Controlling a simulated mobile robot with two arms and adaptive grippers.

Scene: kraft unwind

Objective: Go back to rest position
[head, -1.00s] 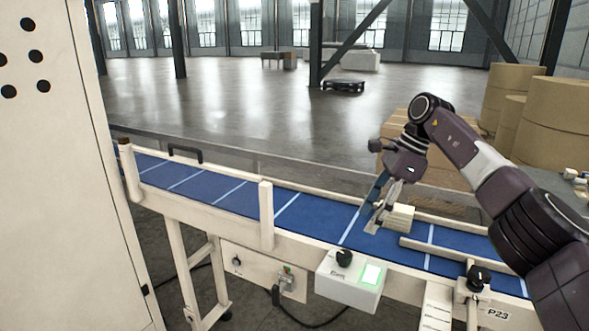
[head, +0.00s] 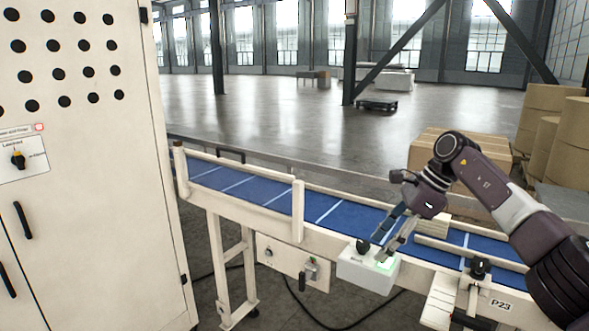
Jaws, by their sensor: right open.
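My right gripper (head: 388,240) is open and empty. It points down over the near edge of the conveyor, and its fingertips show just above the white control box (head: 366,273) with a black knob and a lit green button. I cannot tell whether the fingertips touch the box. A pale block (head: 433,225) lies on the blue conveyor belt (head: 330,211) behind the gripper, partly hidden by it. My left gripper is not in view.
A tall cream cabinet (head: 90,190) with a rotary switch fills the left. Cream conveyor rails (head: 235,213) and a guide bar (head: 470,250) border the belt. A cardboard stack (head: 460,150) and large brown rolls (head: 552,125) stand behind right.

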